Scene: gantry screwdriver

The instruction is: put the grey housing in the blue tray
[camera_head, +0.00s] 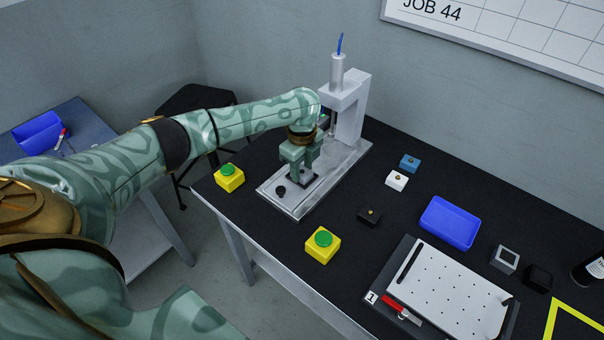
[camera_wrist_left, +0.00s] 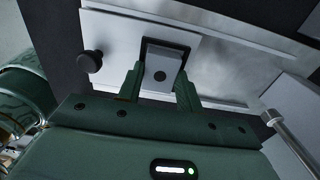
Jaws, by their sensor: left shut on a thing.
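The grey housing (camera_wrist_left: 164,66) is a small grey block with a dark round hole on top; in the left wrist view it sits in a dark square nest on the metal base plate. My left gripper (camera_wrist_left: 159,88) is shut on it, one finger on each side. In the head view my left gripper (camera_head: 303,171) points down at the base of the gantry screwdriver (camera_head: 350,105), and it mostly hides the housing there. The blue tray (camera_head: 450,222) lies on the black table to the right and looks empty. My right gripper is in neither view.
Yellow boxes with green buttons (camera_head: 229,178) (camera_head: 323,245) flank the screwdriver base. A black block (camera_head: 370,216), a white block (camera_head: 397,181) and a blue block (camera_head: 410,163) stand between it and the tray. A perforated white plate (camera_head: 448,293) lies in front.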

